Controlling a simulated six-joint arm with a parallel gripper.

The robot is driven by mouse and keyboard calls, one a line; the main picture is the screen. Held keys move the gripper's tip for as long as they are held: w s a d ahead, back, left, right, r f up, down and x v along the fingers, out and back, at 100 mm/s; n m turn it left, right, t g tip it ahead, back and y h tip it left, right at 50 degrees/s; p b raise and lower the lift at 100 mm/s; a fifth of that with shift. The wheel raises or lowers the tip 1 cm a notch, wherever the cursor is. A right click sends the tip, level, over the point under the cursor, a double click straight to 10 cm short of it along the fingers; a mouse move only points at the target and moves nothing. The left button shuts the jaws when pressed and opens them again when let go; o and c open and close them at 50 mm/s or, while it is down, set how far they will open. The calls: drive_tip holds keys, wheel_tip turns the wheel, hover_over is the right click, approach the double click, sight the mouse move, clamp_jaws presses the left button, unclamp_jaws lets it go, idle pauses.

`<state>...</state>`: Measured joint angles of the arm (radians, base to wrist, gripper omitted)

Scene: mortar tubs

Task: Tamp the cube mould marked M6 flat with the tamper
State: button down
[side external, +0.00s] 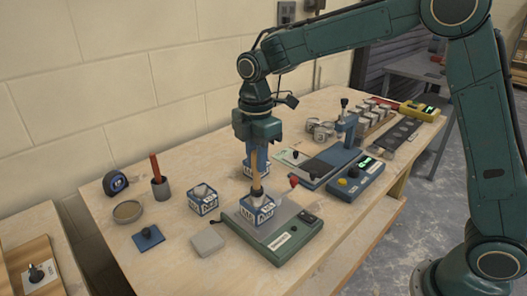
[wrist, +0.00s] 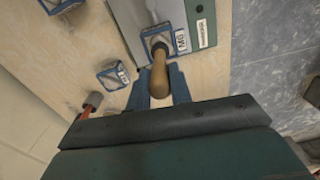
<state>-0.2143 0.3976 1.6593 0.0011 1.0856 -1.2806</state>
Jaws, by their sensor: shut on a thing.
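The cube mould marked M6 (wrist: 165,38) is a blue box with a white label. It also shows in the side view (side external: 262,219), standing upright on the plate of a green machine. My gripper (side external: 256,150) is above it, shut on the wooden handle of the tamper (side external: 256,178). The handle also shows in the wrist view (wrist: 158,76), between the fingers. The tamper stands about upright, and its lower end is at the mould's open top. How deep it sits, and the surface of the filling under it, are hidden.
Another blue mould (side external: 203,199) stands to the left, and one (side external: 247,170) is partly hidden behind my gripper. A grey block (side external: 208,242), a blue float (side external: 148,238), a round dish (side external: 128,211) and a cup (side external: 161,188) lie left. A blue device (side external: 354,183) stands right.

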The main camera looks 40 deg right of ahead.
drive_tip(key=shift+f, duration=0.85)
idle(1.3)
drive_tip(key=shift+r, duration=0.75)
drive_tip(key=shift+f, duration=1.05)
idle(1.6)
drive_tip(key=shift+r, duration=0.95)
drive_tip(key=shift+f, duration=0.85)
idle(0.6)
